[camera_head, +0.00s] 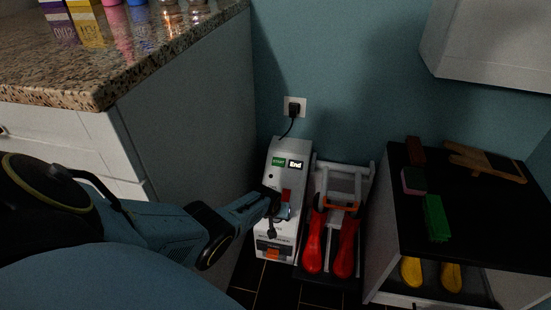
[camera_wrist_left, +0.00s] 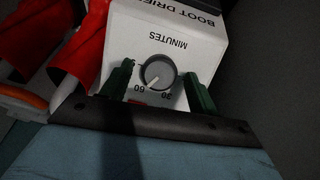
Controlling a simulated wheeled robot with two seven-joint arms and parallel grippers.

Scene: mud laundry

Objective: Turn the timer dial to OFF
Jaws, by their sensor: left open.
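The boot drier (camera_head: 283,165) is a white upright unit against the wall, with a green START label and a small display reading "End". Its timer dial (camera_wrist_left: 158,74) is a round grey knob in the left wrist view, under the word MINUTES, seen upside down. The dial's white pointer line aims to the lower left in that picture, towards the 60 mark; 30 is also readable. No OFF label is readable. My left gripper (camera_wrist_left: 158,88) is open, with one dark green finger on each side of the dial; contact cannot be told. In the head view my left gripper (camera_head: 276,207) covers part of the panel.
Red boots (camera_head: 328,243) stand on the drier's rack just right of the panel. A black-topped bench (camera_head: 485,215) with brushes and yellow boots below is further right. A granite counter (camera_head: 150,60) stands at left. The drier's plug is in a wall socket (camera_head: 294,107).

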